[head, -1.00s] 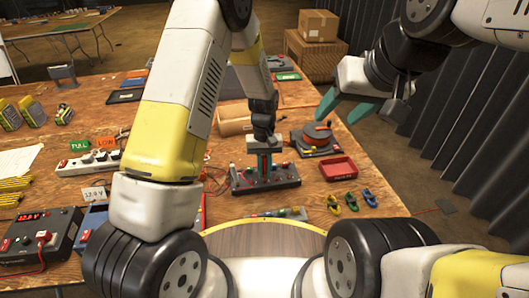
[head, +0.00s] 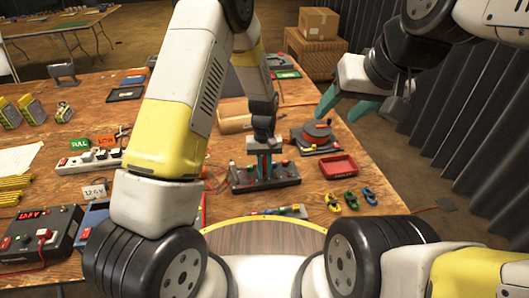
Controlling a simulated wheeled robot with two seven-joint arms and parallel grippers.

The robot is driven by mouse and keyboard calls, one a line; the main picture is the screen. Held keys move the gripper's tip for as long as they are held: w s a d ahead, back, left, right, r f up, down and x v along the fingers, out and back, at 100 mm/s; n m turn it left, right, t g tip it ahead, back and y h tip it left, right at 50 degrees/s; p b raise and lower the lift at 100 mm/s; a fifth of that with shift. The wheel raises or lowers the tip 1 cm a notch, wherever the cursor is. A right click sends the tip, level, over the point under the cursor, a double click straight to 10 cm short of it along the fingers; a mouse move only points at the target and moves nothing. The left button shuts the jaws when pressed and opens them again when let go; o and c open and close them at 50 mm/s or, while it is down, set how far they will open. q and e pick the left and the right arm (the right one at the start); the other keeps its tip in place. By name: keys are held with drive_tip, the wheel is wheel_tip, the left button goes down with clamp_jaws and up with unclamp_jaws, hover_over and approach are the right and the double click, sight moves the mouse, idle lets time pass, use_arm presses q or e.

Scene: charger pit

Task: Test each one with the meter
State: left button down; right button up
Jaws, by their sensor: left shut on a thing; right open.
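My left gripper (head: 264,162) is over a black block with red terminals (head: 284,180) near the table's front edge. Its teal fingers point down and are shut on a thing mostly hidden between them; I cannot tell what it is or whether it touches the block. A dark box with a red lit display (head: 63,222), which looks like a meter, stands at the front left with a red lead. The digits are small. Green FULL (head: 80,145) and orange LOW (head: 106,142) cards stand behind a white strip (head: 76,166). My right gripper (head: 350,103) is open and empty, above the table's right side.
A red tray (head: 339,167) and a round red-topped device (head: 317,133) are right of the block. Several coloured clips (head: 351,200) lie in front of the tray. Yellow-and-grey packs (head: 32,110) stand at the far left. Cardboard boxes (head: 319,24) are behind the table.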

sight(265, 157)
use_arm(q)
drive_tip(key=shift+f, duration=0.25)
idle(0.5)
drive_tip(key=c, duration=1)
unclamp_jaws()
drive_tip(key=shift+r, duration=0.1)
drive_tip(key=shift+r, duration=3.7)
